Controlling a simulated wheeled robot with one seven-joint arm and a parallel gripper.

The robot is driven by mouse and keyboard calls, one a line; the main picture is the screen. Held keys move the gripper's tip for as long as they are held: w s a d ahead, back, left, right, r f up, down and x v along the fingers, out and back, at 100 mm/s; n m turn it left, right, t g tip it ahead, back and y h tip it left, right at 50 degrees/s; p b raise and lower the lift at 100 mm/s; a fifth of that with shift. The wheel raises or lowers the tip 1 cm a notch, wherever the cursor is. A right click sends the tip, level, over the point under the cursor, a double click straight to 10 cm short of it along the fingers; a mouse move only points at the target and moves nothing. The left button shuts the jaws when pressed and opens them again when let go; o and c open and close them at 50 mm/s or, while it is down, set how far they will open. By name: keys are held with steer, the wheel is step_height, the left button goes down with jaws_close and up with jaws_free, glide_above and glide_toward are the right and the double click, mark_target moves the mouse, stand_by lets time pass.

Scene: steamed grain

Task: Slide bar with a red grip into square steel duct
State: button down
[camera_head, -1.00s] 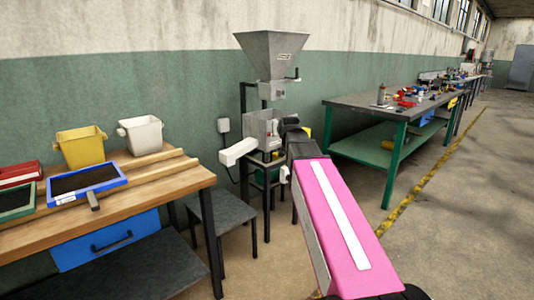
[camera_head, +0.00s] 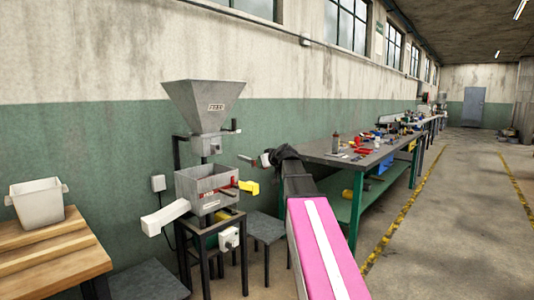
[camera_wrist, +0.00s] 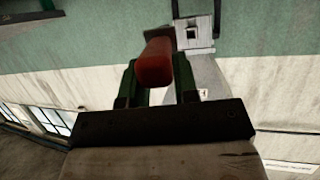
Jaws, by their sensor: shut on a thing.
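My gripper (camera_head: 263,160) is shut on the red grip (camera_wrist: 155,62) of the bar, seen end-on between the fingers in the wrist view. In the head view a thin dark bar (camera_head: 246,159) points left from the gripper toward the machine. The square steel duct (camera_head: 208,145) is the small grey box with a dark opening under the hopper. It also shows in the upside-down wrist view (camera_wrist: 195,32), just beyond and right of the grip. The bar looks apart from the duct; its far end is hidden in the wrist view.
A grey hopper (camera_head: 203,102) stands above the duct. Below is an open steel box (camera_head: 203,188) with a red rod, a yellow block (camera_head: 249,188) and a white chute (camera_head: 165,217). A cluttered green-legged workbench (camera_head: 345,155) is behind right. A white bin (camera_head: 38,203) stands on a wooden table.

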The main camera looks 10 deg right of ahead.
steer(key=r+n+y, duration=0.1)
steer(key=r+g, duration=0.1)
steer(key=r, duration=0.1)
steer(key=d+r+n+y, duration=0.1)
steer(key=r, duration=0.1)
steer(key=shift+s+n+g+y, duration=0.1)
steer(key=shift+n+g+y, duration=0.2)
steer(key=r+x, duration=0.2)
steer(key=x, duration=0.7)
steer(key=shift+w+a, duration=0.3)
steer(key=shift+w, duration=0.1)
steer(key=shift+w+a, duration=0.3)
steer(key=shift+w, duration=0.15)
stand_by(0.9)
steer(key=shift+w+a, duration=0.7)
steer(key=shift+w, duration=0.25)
steer(key=shift+w+a, duration=0.1)
steer(key=shift+w, duration=0.05)
steer(key=shift+w+a, duration=0.75)
steer(key=shift+w, duration=0.3)
steer(key=shift+w+a, duration=0.1)
steer(key=shift+w, duration=0.05)
steer(key=shift+w+a, duration=0.7)
steer(key=shift+w, duration=0.25)
steer(key=shift+w+a, duration=0.7)
steer(key=shift+w, duration=0.25)
